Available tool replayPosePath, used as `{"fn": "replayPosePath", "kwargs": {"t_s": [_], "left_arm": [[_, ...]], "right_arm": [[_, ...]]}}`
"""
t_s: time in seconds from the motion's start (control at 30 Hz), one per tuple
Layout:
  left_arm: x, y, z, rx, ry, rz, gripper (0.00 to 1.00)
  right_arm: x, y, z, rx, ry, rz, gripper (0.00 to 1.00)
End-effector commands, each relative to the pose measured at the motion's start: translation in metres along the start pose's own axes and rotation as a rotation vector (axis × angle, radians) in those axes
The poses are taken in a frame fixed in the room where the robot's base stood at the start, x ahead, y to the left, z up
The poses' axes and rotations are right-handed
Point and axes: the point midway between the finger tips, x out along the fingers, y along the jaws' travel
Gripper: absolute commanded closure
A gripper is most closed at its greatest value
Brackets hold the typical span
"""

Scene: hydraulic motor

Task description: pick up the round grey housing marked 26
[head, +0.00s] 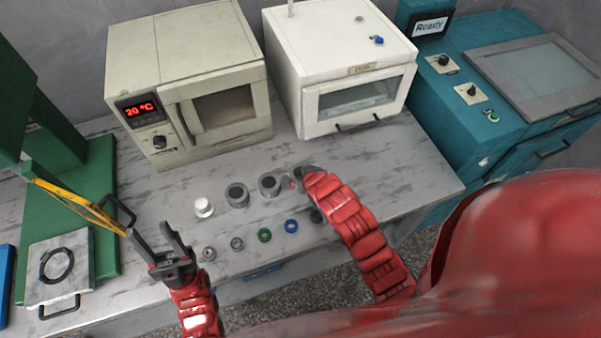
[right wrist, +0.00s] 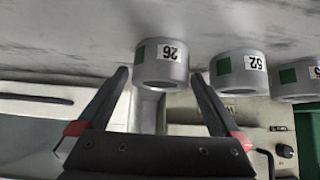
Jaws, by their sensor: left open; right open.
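The round grey housing marked 26 (right wrist: 161,66) shows in the right wrist view, with a green patch beside its white label. It lies between the two spread fingertips of my right gripper (right wrist: 160,75), with gaps on both sides. In the head view my right gripper (head: 302,172) is over the back of the bench, at the right end of the grey housings, and hides much of what is there. My left gripper (head: 163,240) is open and empty over the front left of the bench, away from the housings.
Other grey housings (right wrist: 237,72) stand close beside it; they also show in the head view (head: 237,195). A white part (head: 204,207) and several small rings (head: 264,235) lie nearby. A beige oven (head: 190,85) and a white cabinet (head: 345,65) stand behind.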

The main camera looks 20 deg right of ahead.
Motion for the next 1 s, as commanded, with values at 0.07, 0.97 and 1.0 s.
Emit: {"fn": "replayPosePath", "kwargs": {"t_s": [0.07, 0.97, 1.0], "left_arm": [[0.0027, -0.0001, -0.0004, 0.0, 0.0, 0.0, 0.5], [0.0027, -0.0001, -0.0005, 0.0, 0.0, 0.0, 0.5], [0.0027, -0.0001, -0.0004, 0.0, 0.0, 0.0, 0.5]], "right_arm": [[0.0046, -0.0004, -0.0001, -0.001, -0.001, 0.0, 0.0], [0.0079, -0.0003, 0.0005, -0.001, 0.001, 0.0, 1.0], [0.0078, -0.0003, 0.0004, -0.001, 0.001, 0.0, 1.0]]}}
